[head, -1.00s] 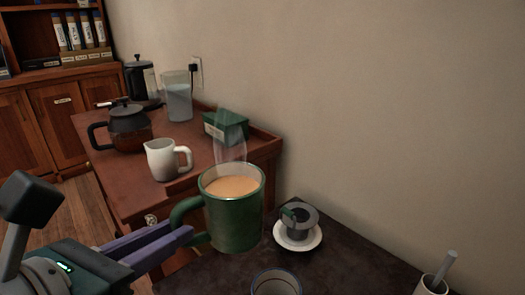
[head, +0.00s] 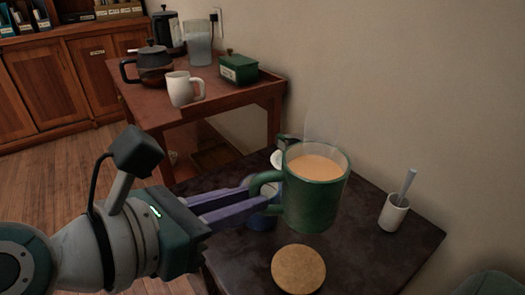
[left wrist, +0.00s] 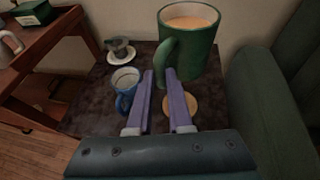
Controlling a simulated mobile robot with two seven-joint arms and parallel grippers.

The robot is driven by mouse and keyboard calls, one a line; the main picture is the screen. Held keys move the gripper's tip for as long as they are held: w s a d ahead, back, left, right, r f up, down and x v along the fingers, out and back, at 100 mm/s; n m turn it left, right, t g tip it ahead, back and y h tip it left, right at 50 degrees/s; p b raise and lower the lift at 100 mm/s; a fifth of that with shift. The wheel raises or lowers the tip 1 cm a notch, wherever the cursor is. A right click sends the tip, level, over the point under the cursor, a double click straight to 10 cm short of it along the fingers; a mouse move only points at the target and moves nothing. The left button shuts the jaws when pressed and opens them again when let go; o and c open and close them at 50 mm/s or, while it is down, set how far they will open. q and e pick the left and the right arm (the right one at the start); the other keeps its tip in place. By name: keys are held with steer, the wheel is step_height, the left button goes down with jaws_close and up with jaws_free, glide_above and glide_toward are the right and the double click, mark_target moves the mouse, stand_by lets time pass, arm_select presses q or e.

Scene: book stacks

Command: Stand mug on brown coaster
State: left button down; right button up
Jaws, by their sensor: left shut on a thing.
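The green mug (head: 317,197), full of a light brown drink with faint steam, is upright in the air above the dark side table. My left gripper (head: 247,196) is shut on its handle, at the mug's left side. In the left wrist view the mug (left wrist: 196,52) is beyond the purple fingers (left wrist: 163,88). The round brown coaster (head: 298,269) lies bare on the table, below and nearer than the mug in the head view. In the left wrist view the coaster (left wrist: 184,108) is partly hidden by a finger. My right gripper is not in view.
A blue mug (left wrist: 125,88) and a saucer with a grey item (left wrist: 119,49) stand on the dark table (head: 232,267). A white cup with a spoon (head: 393,213) stands near its right edge. A green armchair (left wrist: 262,100) is at the right.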

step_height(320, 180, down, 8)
steer(key=b, duration=0.6)
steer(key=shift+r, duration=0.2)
arm_select(q)
steer(key=shift+f+b, duration=1.85)
steer(key=shift+f, duration=5.35)
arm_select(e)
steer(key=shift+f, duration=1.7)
arm_select(q)
steer(key=shift+f, duration=0.2)
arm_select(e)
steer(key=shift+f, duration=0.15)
arm_select(q)
steer(key=c, duration=0.8)
jaws_free()
steer(key=shift+c, duration=0.2)
